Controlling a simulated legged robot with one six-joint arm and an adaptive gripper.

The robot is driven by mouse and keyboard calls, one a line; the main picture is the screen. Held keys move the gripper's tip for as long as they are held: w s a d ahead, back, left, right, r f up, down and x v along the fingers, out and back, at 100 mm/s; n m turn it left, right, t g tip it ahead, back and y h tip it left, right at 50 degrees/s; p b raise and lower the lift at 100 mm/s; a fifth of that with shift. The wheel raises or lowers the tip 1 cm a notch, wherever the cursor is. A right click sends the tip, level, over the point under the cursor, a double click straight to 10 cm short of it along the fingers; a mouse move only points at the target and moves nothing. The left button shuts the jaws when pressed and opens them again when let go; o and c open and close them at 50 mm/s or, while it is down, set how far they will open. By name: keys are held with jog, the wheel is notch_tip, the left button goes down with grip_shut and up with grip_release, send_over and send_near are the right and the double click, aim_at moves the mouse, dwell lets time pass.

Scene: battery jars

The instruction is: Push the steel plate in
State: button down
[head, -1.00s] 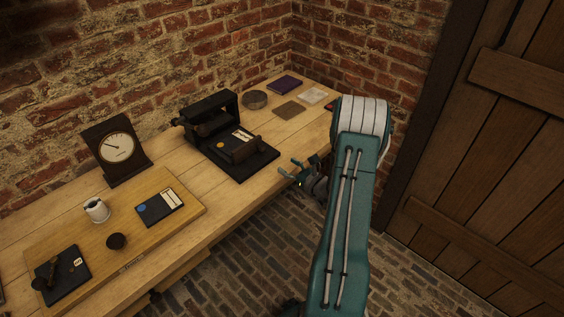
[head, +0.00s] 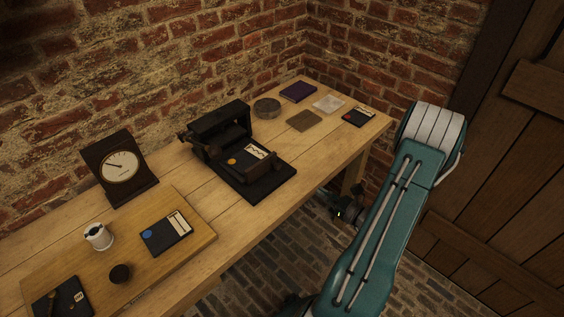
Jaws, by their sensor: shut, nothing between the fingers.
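A black press-like device (head: 226,132) stands mid-table. A dark flat plate (head: 270,184) sticks out from its front toward the table's front edge, and I take it for the steel plate. On the plate lie a card (head: 256,150) with a white label and orange dot, and a dark bar-shaped block (head: 262,165). How far the plate reaches under the device's frame is hidden. My gripper (head: 345,211) is shut and empty, off the table's front edge, to the right of the plate and apart from it. It is small and dark in the head view.
A dial gauge (head: 120,167) stands left of the device. A wooden board (head: 195,245) holds a white jug (head: 98,236), a round dark pot (head: 120,273) and cards. Toward the far right end lie a round tin (head: 267,108), a brown square (head: 304,121) and flat cards.

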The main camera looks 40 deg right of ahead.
send_near(275, 162)
jog(key=w, duration=0.1)
jog(key=w+a, duration=0.1)
jog(key=w, duration=0.1)
jog(key=shift+w+a+r, duration=0.2)
jog(key=shift+w+r, duration=0.05)
jog(key=shift+r, duration=0.05)
jog(key=shift+w+a, duration=0.2)
jog(key=shift+w, duration=0.3)
jog(key=shift+d, duration=0.1)
jog(key=shift+w, duration=0.25)
jog(key=w, duration=0.4)
jog(key=shift+a, duration=0.2)
jog(key=shift+s, duration=0.1)
